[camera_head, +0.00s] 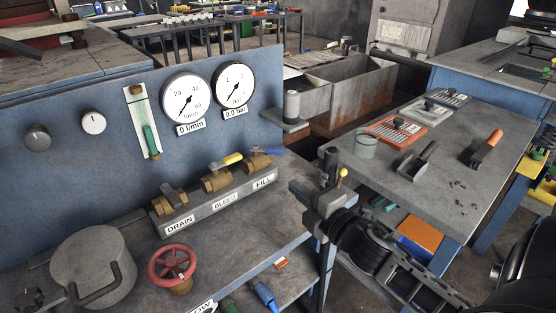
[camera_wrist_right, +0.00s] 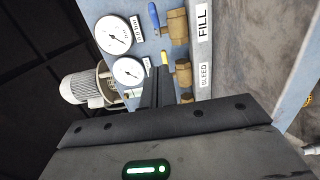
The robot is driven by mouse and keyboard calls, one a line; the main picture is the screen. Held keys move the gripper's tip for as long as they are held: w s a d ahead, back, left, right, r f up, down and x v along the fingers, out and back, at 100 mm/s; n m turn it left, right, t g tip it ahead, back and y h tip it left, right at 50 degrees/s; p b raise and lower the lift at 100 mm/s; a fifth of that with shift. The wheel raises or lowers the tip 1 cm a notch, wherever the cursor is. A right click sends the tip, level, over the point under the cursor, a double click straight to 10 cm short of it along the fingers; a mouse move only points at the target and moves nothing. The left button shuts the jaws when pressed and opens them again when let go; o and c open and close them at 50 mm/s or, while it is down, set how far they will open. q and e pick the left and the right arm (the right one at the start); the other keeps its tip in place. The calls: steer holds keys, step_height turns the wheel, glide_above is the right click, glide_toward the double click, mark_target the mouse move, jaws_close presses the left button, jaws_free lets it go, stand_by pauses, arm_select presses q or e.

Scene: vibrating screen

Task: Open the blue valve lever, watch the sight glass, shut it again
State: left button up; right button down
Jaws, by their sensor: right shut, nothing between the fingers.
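The blue valve lever (camera_head: 270,151) sits on the brass FILL valve (camera_head: 256,163), at the right end of the valve rail. It also shows in the right wrist view (camera_wrist_right: 153,17), beside its brass body (camera_wrist_right: 177,27). My right gripper (camera_head: 297,188) is shut and empty, to the right of the FILL valve and apart from the lever. Its fingers (camera_wrist_right: 158,84) point toward the valves in the wrist view. The sight glass (camera_head: 150,138) is an upright tube with green in its lower part, on the blue panel. My left gripper is not in view.
The yellow BLEED lever (camera_head: 229,160) is beside the FILL valve, with the DRAIN valve (camera_head: 171,199) farther left. Two gauges (camera_head: 186,98) read 0 l/min and 0.0 bar. A red handwheel (camera_head: 173,265) stands in front. A side table (camera_head: 470,185) with tools is at right.

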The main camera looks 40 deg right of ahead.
mark_target(282, 154)
arm_select(q)
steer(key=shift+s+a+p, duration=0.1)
steer(key=shift+p, duration=0.5)
arm_select(e)
steer(key=shift+w+d, duration=0.45)
steer(key=shift+w, duration=1.45)
steer(key=shift+w+d, duration=0.4)
steer(key=shift+w, duration=1.55)
steer(key=shift+w+d, duration=0.45)
steer(key=shift+w, duration=1.45)
steer(key=shift+d, duration=0.1)
steer(key=shift+w+d, duration=0.3)
steer(key=shift+d, duration=0.35)
steer(key=shift+w+d, duration=0.3)
steer(key=shift+d, duration=0.3)
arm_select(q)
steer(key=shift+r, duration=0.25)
arm_select(e)
steer(key=shift+s+a, duration=0.1)
